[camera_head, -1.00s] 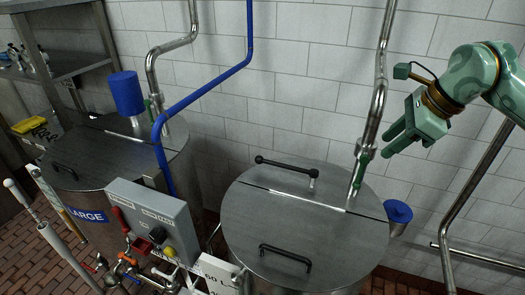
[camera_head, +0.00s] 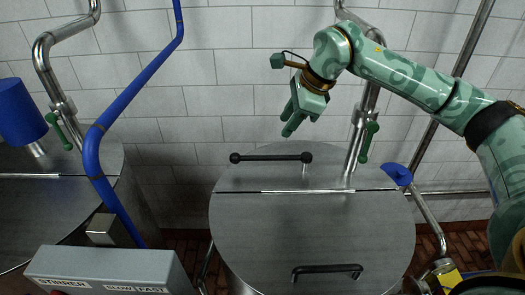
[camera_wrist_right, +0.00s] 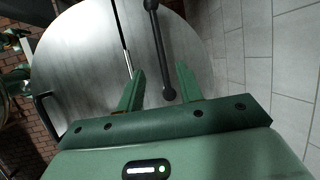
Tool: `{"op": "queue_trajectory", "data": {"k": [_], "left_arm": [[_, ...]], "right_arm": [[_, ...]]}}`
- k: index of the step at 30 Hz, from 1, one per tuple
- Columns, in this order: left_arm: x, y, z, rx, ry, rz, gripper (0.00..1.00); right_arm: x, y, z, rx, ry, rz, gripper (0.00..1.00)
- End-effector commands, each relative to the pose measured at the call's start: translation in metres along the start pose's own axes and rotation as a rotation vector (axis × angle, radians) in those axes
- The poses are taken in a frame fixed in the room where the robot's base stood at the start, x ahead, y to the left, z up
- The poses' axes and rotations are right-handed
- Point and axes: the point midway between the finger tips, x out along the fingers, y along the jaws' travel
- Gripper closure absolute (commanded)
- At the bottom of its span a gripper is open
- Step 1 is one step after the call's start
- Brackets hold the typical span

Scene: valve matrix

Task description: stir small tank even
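The small tank (camera_head: 250,235) is a round steel vessel in the middle of the head view, with a split flat lid. A black bar handle (camera_head: 271,157) stands on the lid's back part; another black handle (camera_head: 327,272) is on the front part. My right gripper (camera_head: 289,118) is above the lid's back edge, apart from the back handle, and empty. In the right wrist view its two fingers (camera_wrist_right: 160,84) are spread, with the back handle (camera_wrist_right: 158,45) beyond them. The stirrer control box (camera_head: 110,268) is at bottom left, its lower part cut off. My left gripper is not in view.
A larger steel tank (camera_head: 60,225) with a blue cylinder (camera_head: 20,112) stands at left. A blue pipe (camera_head: 130,90) runs down between the tanks. A steel pipe with a green lever (camera_head: 369,142) rises behind the small tank. A blue cup-like part (camera_head: 398,174) is at its right.

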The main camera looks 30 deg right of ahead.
Motion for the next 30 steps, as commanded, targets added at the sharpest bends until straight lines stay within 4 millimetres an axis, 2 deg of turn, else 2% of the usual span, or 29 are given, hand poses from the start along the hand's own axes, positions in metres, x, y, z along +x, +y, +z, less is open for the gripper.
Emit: {"op": "queue_trajectory", "data": {"k": [4,9,15,20,27,28,30], "left_arm": [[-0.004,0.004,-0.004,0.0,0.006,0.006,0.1],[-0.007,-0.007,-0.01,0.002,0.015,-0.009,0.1],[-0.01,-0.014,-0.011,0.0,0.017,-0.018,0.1],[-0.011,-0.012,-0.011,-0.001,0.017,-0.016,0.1],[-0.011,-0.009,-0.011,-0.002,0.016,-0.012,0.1],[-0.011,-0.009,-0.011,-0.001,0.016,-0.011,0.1],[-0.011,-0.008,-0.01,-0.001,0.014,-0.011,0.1]], "right_arm": [[0.04,0.002,0.001,0.0,0.001,0.006,0.64],[0.081,0.001,0.001,-0.001,0.0,0.005,0.64],[0.113,0.001,0.001,-0.001,0.0,0.002,0.64],[0.123,0.001,0.001,-0.001,0.0,0.002,0.64],[0.124,0.001,0.0,-0.002,0.0,0.001,0.64],[0.124,0.001,0.0,-0.002,0.0,0.001,0.67],[0.124,0.001,0.0,-0.002,0.0,0.001,0.86]]}}
